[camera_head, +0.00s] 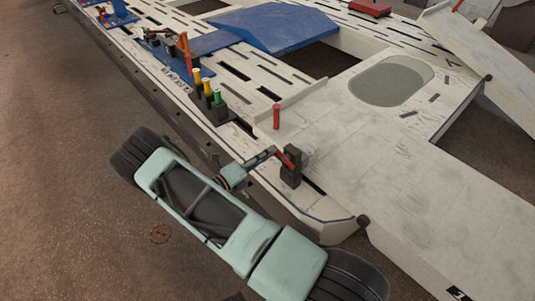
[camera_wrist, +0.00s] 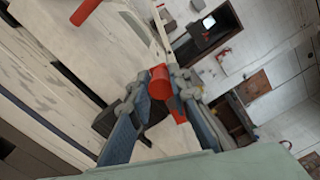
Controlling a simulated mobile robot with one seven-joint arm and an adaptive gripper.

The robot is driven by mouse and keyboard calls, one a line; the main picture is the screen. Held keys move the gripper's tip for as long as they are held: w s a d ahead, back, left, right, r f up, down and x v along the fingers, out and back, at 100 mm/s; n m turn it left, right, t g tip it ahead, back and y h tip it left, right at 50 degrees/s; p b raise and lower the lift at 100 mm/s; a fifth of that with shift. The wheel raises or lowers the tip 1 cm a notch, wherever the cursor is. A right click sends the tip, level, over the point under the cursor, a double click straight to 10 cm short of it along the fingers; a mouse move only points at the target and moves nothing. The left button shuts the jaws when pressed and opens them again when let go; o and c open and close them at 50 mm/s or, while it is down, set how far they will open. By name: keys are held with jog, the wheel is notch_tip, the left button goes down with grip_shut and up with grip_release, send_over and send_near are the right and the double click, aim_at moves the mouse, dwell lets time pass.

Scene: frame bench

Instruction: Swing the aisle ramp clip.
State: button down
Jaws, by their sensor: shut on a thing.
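A clip with a short red lever (camera_head: 286,160) on a black block (camera_head: 292,170) stands at the near edge of the white frame. I take it as the aisle ramp clip; no label on it is readable. My gripper (camera_head: 274,154) reaches it from the left and is shut on the red lever. In the wrist view, the lever's round red end (camera_wrist: 160,82) sits between the two fingers of my gripper (camera_wrist: 159,88). The lever is tilted in the head view. The black block (camera_wrist: 112,118) is partly hidden behind a finger in the wrist view.
A separate upright red peg (camera_head: 276,117) stands just behind the clip. Yellow and green posts (camera_head: 207,92) stand farther left along the edge. A blue ramp-shaped block (camera_head: 272,28) lies behind. A white panel (camera_head: 490,65) slopes at right. Brown floor is open at left.

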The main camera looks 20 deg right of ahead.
jog(key=shift+f+n, duration=0.25)
jog(key=shift+n, duration=0.25)
jog(key=c, duration=1.8)
grip_release()
jog(key=shift+o, duration=0.2)
jog(key=shift+a, duration=0.15)
jog(key=v, duration=1.1)
jog(key=shift+s+a, duration=0.15)
jog(key=shift+a, duration=0.25)
jog(key=shift+r, duration=0.1)
